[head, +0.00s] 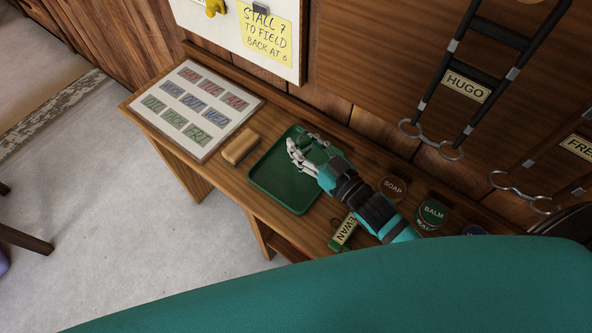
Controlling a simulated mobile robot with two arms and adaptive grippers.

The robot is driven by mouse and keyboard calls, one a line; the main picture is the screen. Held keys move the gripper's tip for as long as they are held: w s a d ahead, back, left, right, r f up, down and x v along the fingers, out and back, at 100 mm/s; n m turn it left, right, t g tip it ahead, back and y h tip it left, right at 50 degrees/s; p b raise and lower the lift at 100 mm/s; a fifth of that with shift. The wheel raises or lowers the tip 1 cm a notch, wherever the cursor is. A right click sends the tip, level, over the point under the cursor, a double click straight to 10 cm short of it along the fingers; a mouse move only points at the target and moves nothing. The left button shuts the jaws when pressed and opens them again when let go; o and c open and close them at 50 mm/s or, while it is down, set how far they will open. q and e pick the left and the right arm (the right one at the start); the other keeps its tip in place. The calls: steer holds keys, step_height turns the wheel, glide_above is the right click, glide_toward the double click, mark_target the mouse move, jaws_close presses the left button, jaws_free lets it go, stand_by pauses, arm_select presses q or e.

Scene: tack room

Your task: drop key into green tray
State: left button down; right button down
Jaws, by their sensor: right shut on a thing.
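The green tray (268,186) lies on the wooden bench top, a shallow rectangle with a raised rim and a bare floor where I can see it. My right gripper (294,152) is above the tray's upper right part, with its fingers pointing left. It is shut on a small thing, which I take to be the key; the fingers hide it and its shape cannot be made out. My left gripper is not in view.
A tan block (240,148) lies just left of the tray, beside a board of word cards (196,108). An EWAN tag (346,229), a SOAP tin (394,187) and BALM tins (432,213) are to the right. HUGO tack (467,87) hangs on the wall.

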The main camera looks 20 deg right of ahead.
steer(key=c, duration=0.8)
jaws_free()
step_height(320, 180, up, 10)
